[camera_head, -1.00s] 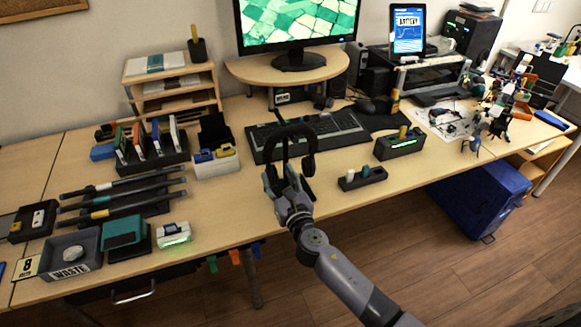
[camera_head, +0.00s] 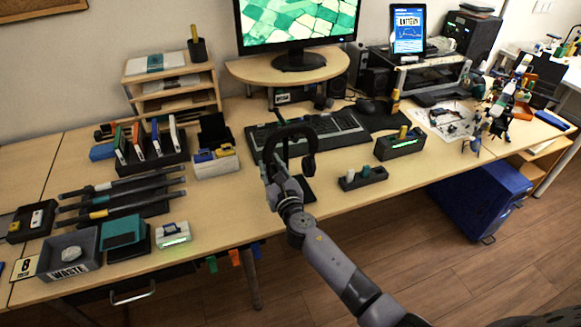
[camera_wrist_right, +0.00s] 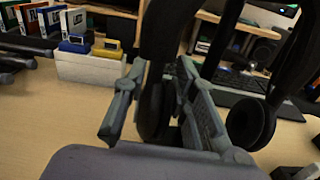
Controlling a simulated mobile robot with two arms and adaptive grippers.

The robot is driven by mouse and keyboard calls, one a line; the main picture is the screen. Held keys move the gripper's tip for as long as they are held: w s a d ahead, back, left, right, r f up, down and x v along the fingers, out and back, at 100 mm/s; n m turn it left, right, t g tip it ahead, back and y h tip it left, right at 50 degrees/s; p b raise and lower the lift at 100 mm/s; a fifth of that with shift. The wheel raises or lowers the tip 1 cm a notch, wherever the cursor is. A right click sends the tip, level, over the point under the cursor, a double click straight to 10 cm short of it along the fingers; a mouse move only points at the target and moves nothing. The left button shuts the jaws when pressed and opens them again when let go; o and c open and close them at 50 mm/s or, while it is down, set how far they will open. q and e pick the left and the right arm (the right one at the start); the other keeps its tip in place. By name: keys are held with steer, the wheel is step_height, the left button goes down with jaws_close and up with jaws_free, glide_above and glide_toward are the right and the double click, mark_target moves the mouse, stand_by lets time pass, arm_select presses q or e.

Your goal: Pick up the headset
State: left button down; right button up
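The black headset (camera_head: 291,132) stands upright in front of the keyboard, with its headband on top. In the right wrist view its near ear cup (camera_wrist_right: 152,112) sits between the fingers of my right gripper (camera_wrist_right: 160,92), and its other ear cup (camera_wrist_right: 250,125) is outside them to the right. The fingers are apart on both sides of the near cup and band; firm contact is not clear. In the head view my right gripper (camera_head: 279,180) is at the lower left side of the headset. A dark flat piece (camera_head: 306,190) shows below it. My left gripper is not in view.
The keyboard (camera_head: 335,133) lies just behind the headset. A small dark holder (camera_head: 362,178) is to its right and a white box with yellow and blue items (camera_head: 214,165) to its left. A battery box (camera_head: 399,143) stands further right. Bare tabletop (camera_head: 235,205) is at left.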

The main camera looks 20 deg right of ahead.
jaws_close()
steer(key=shift+r, duration=0.1)
